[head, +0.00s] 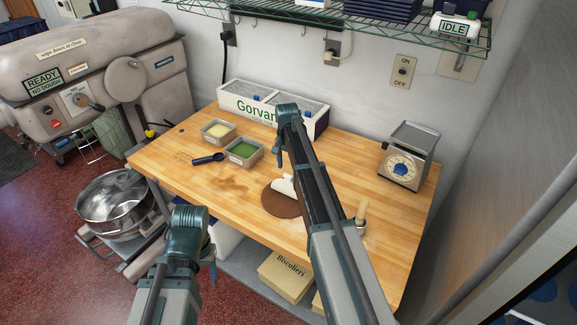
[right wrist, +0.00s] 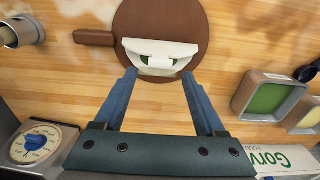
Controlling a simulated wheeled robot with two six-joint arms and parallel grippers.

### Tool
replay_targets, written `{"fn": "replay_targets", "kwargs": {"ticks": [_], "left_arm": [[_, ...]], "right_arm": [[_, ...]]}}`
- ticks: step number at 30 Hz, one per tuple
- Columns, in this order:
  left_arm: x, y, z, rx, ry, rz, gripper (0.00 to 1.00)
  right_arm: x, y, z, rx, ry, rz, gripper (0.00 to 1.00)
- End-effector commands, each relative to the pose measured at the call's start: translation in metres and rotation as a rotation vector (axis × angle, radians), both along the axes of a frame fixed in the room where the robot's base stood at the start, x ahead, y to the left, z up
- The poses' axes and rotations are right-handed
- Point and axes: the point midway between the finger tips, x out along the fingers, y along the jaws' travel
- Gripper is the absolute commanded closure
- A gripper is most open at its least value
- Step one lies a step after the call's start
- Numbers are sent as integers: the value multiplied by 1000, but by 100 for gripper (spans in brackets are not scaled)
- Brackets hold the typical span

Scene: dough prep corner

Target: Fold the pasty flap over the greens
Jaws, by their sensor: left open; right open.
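The pasty (head: 283,184) is white dough on a round brown board (head: 276,205); my right arm partly hides both in the head view. In the right wrist view the pasty (right wrist: 165,48) lies on the board (right wrist: 160,17), with green filling (right wrist: 158,61) showing in gaps near its lower edge. I cannot tell how far the flap covers the greens. My right gripper (right wrist: 159,76) is open, its fingertips apart at either side of the pasty's lower edge; contact is unclear. My left gripper (head: 211,264) is open and empty, in front of the table's left front edge.
A green-filled tub (head: 243,152), a pale yellow tub (head: 218,132) and a dark scoop (head: 208,158) lie left of the board. A lettered box (head: 240,105) stands behind, a scale (head: 404,160) at right.

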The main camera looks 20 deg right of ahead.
Motion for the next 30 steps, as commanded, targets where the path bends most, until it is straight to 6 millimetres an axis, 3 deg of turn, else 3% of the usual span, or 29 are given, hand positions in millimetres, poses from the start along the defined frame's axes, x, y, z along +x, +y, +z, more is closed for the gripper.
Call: {"fn": "replay_targets", "kwargs": {"ticks": [1, 18, 30], "left_arm": [[0, 0, 15, 0, 0, 2, 43], [-1, 0, 98, -1, 2, 4, 43], [-1, 0, 106, -1, 3, 2, 43]], "right_arm": [[0, 0, 15, 0, 0, 0, 28], [-2, 2, 98, -2, -1, -1, 28], [-3, 3, 106, -2, 0, -1, 28]]}}
